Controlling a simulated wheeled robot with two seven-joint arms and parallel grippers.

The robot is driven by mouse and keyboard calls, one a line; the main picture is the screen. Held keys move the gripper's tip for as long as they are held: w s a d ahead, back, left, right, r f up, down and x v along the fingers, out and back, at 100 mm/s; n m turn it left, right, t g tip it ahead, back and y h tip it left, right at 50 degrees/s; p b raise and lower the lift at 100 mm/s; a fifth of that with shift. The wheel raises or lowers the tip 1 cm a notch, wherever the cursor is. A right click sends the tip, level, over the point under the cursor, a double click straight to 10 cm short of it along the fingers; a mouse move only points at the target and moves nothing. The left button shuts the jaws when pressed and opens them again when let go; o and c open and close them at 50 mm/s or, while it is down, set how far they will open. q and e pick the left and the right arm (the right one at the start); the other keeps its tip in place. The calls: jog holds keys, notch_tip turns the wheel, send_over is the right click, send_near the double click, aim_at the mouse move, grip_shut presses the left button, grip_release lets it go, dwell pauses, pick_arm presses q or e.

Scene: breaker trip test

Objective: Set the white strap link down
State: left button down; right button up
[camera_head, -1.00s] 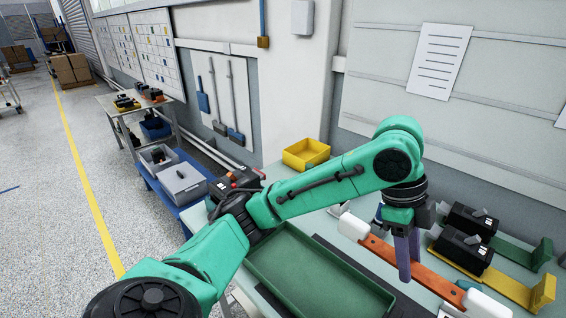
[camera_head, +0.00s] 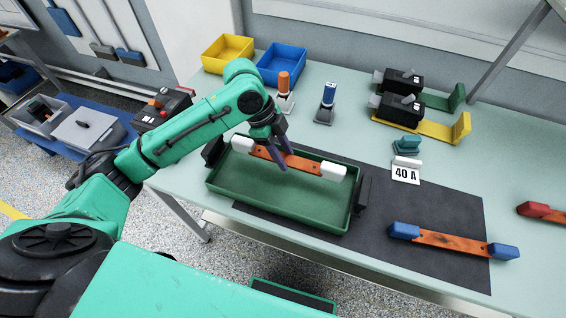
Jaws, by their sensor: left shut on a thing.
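The white strap link (camera_head: 302,163), an orange-brown bar with white blocks at both ends, is at the far side of the green tray (camera_head: 280,208). My left gripper (camera_head: 278,157) is shut on the bar near its middle, its dark fingers pointing down. The link lies across the picture, tilted slightly down to the right. I cannot tell whether it touches the tray. My right gripper is not in view.
A blue-ended strap link (camera_head: 452,240) lies on the dark mat (camera_head: 410,205); a red-ended one (camera_head: 541,212) lies at right. A 40 A card (camera_head: 406,172), black breakers (camera_head: 397,109), a yellow bin (camera_head: 228,52) and a blue bin (camera_head: 283,63) stand behind. The tray floor is clear.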

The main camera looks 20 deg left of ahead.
aim_at(285, 173)
pick_arm(q)
jog(key=f, duration=0.4)
jog(key=shift+d+f, duration=0.1)
jog(key=shift+d, duration=0.1)
jog(key=shift+a+f, duration=0.1)
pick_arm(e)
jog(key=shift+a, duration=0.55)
pick_arm(q)
jog(key=shift+c, duration=2.2)
grip_release()
jog(key=shift+f, duration=0.1)
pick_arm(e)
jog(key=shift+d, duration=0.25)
pick_arm(q)
jog(key=shift+r, duration=0.2)
jog(key=v, duration=1.2)
jog(key=shift+s, duration=0.1)
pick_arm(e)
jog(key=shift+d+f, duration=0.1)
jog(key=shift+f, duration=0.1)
